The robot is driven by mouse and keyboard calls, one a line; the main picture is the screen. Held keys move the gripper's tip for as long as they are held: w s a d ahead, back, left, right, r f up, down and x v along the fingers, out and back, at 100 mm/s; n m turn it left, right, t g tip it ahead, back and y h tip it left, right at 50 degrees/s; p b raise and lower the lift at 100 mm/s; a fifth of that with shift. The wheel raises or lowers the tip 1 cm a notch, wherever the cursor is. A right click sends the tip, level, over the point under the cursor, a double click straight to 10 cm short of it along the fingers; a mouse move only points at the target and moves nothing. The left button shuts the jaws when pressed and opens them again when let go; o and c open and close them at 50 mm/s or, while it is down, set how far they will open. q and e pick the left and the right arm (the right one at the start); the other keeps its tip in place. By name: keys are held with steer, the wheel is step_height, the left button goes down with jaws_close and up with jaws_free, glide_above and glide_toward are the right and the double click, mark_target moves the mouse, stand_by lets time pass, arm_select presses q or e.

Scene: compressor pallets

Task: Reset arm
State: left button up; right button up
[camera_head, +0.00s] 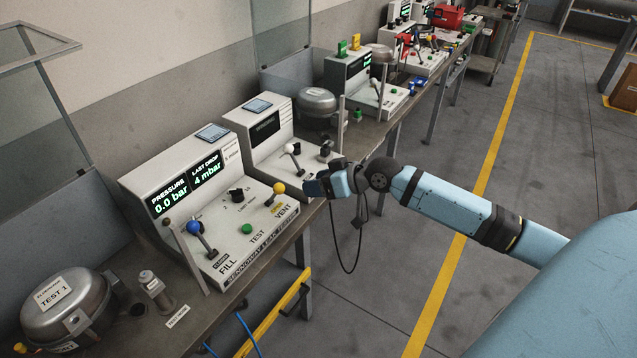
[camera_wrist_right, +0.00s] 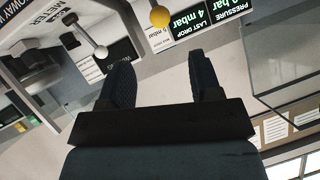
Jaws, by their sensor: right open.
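My right arm (camera_head: 455,205) reaches in from the right edge in the head view, out over the bench's front edge. Its dark gripper (camera_head: 314,187) is beside the front of the second white tester and right of the yellow-knobbed lever. In the right wrist view the gripper (camera_wrist_right: 163,78) has its two dark fingers apart with nothing between them. The leak tester (camera_head: 180,160) reads pressure 0.0 bar and last drop 4 mbar. It has a blue-knobbed lever (camera_head: 193,228), a yellow-knobbed lever (camera_head: 279,188) and a green button (camera_head: 247,229). My left gripper is not in view.
A compressor (camera_head: 66,308) tagged TEST 1 sits on the bench at lower left. The second tester (camera_head: 262,135) has a white-knobbed lever (camera_head: 290,149). Another compressor (camera_head: 317,105) stands behind it. A yellow rail (camera_head: 280,310) is below the bench. The floor (camera_head: 400,270) beside it is clear.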

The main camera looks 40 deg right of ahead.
stand_by(0.4)
steer(key=s+a+f+h+p, duration=0.1)
steer(key=s+a+f+p, duration=0.3)
steer(key=s+a, duration=0.5)
steer(key=s+a+f+h+p, duration=0.2)
steer(key=s+a+f+p, duration=0.3)
steer(key=s, duration=1)
steer(key=a+f, duration=0.3)
steer(key=a, duration=0.1)
steer(key=shift+a+f, duration=0.1)
